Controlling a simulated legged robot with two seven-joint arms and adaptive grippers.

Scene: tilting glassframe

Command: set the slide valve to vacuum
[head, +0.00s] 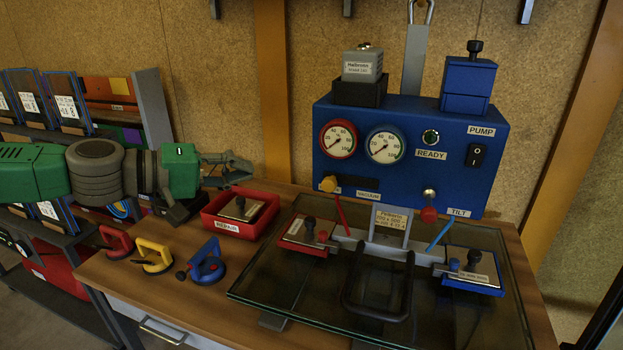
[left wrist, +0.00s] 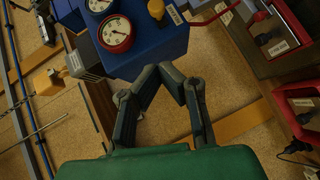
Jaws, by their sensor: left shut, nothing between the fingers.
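The blue pump box (head: 465,170) stands at the back of the bench. A yellow slide knob (head: 329,184) sits at the left end of a dark slot low on its front. A VACUUM label (head: 368,195) is under the slot, right of the knob. The knob also shows at the top of the left wrist view (left wrist: 156,9). My left gripper (head: 243,168) is left of the box, apart from the knob, its fingers shut and empty; the fingertips (left wrist: 172,72) meet below the box in the wrist view. My right gripper is out of view.
Two gauges (head: 339,139) sit above the slot. A red-knobbed TILT lever (head: 429,213) is to the right. A red tray (head: 210,215) lies below my gripper. A glass frame with suction pads (head: 305,232) fills the bench front. Several coloured cup lifters (head: 152,256) are at left.

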